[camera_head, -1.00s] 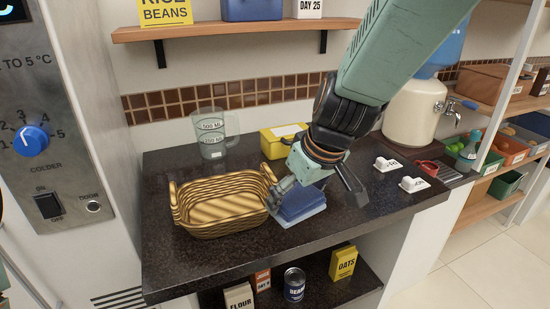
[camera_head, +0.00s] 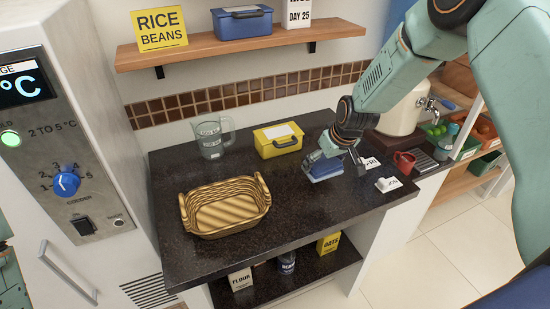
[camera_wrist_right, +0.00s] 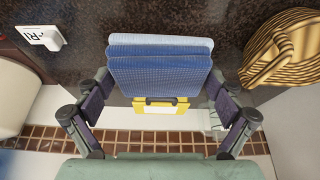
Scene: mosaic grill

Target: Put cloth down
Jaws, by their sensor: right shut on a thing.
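The blue folded cloth (camera_head: 325,170) is at the right part of the dark counter, right of the yellow box and well clear of the basket. My right gripper (camera_head: 337,161) is over it with its fingers at its sides. In the right wrist view the cloth (camera_wrist_right: 160,66) fills the space between the two fingers of my right gripper (camera_wrist_right: 160,82), which is shut on it. The cloth looks level and very low over the counter; I cannot tell whether its underside touches. My left gripper is not in view.
A wicker basket (camera_head: 224,207) stands at the counter's left front. A measuring jug (camera_head: 211,139) and a yellow box (camera_head: 279,140) stand behind. White labelled holders (camera_head: 388,184) and a red mug (camera_head: 404,162) are at the right. The counter (camera_head: 290,205) is bare between basket and cloth.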

